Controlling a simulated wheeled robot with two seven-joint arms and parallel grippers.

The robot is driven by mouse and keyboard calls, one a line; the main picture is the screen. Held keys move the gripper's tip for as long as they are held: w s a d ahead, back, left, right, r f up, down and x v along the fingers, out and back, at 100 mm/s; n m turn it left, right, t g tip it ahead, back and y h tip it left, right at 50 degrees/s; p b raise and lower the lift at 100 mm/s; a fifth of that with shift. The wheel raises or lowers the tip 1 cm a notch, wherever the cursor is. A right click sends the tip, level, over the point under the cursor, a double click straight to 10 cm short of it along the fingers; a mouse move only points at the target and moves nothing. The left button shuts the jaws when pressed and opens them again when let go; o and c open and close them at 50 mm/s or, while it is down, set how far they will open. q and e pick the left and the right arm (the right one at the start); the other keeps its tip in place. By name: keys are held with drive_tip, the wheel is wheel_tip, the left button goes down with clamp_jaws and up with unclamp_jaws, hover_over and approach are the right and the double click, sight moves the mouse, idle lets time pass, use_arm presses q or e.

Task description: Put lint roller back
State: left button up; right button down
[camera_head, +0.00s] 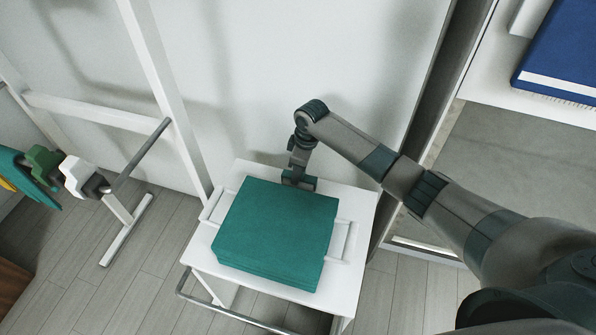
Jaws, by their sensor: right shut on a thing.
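A teal box or folded stack (274,226) with layered sides sits on a white tray (343,242) on a small white stand (203,262). My right gripper (299,184) reaches down at the far edge of the teal box and is shut there, seemingly on that edge. Its fingertips are mostly hidden, so the exact hold is hard to see. No lint roller can be made out in this view. My left gripper is not in view.
A white rack frame with a metal bar (142,152) and hanging items (62,170) stands at the left. A white wall is close behind the stand. A blue binder-like thing (565,45) lies on a white shelf at the upper right. The floor at lower left is mostly clear.

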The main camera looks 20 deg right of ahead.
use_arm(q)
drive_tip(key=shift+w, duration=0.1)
use_arm(e)
drive_tip(key=shift+f, duration=0.15)
drive_tip(key=c, duration=1.4)
unclamp_jaws()
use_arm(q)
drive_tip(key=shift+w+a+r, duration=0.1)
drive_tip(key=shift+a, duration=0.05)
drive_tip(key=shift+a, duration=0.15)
use_arm(e)
drive_tip(key=shift+r, duration=0.45)
drive_tip(key=r, duration=0.3)
drive_tip(key=d+r, duration=0.1)
drive_tip(key=r, duration=0.6)
drive_tip(key=shift+s+d+b, duration=0.2)
drive_tip(key=shift+s+b, duration=0.1)
drive_tip(key=shift+s, duration=0.05)
drive_tip(key=shift+s+r, duration=0.15)
drive_tip(key=shift+r, duration=0.5)
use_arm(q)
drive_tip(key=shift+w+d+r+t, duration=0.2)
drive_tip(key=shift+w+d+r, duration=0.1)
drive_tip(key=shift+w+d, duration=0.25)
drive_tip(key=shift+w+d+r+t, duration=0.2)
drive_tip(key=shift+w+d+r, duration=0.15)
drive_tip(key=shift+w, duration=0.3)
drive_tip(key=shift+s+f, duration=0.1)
